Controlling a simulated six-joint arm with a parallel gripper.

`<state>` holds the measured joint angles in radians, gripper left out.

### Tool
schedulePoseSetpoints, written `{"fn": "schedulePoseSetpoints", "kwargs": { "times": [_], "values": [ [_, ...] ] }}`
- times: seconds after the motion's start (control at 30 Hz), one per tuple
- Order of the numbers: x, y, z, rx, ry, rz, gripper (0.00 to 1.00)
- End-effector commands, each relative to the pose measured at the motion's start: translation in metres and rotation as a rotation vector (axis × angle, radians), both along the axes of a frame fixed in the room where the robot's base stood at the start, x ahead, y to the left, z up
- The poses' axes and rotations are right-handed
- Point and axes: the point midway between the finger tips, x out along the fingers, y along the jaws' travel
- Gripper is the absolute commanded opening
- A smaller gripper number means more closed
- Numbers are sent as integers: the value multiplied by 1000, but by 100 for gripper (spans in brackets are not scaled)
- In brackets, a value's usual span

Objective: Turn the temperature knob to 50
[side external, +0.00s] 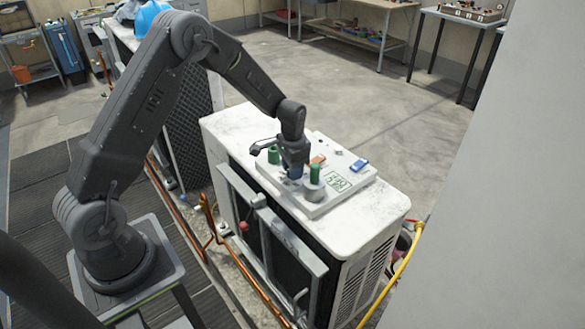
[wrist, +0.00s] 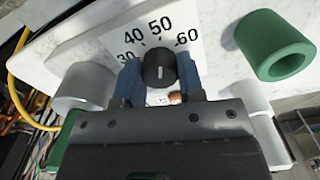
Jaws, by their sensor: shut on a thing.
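The black temperature knob (wrist: 160,69) sits on a white dial plate printed 30, 40, 50 and 60 in the wrist view. A short white mark on the knob points up the picture, roughly toward the 50; its exact alignment is hard to tell. My gripper (wrist: 160,82) is shut on the knob, with one blue finger on each side. In the side external view my gripper (side external: 294,173) reaches down onto the white panel (side external: 284,186) on top of the condenser, and it hides the knob there.
A green tube (side external: 315,173) stands on a grey base close beside my gripper; another green cylinder (side external: 273,154) stands on its other side. A blue piece (side external: 360,165) and an orange piece (side external: 318,158) lie on the panel. The condenser's near top (side external: 377,206) is bare.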

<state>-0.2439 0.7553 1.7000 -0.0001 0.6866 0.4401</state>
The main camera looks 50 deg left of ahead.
Motion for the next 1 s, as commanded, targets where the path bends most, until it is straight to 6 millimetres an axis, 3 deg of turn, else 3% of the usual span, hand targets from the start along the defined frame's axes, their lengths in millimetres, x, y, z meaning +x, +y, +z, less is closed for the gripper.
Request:
{"fn": "schedulePoseSetpoints", "kwargs": {
  "times": [0.3, 0.33, 0.6, 0.87, 1.0],
  "values": [
    [1, 0, 1, 0, -1, 0, 12],
    [1, 0, 1, 0, -1, 0, 37],
    [0, 0, 0, 0, -1, 0, 61],
    [0, 0, 2, 0, -1, 1, 61],
    [1, 0, 17, 1, -4, 1, 61]
  ]
}}
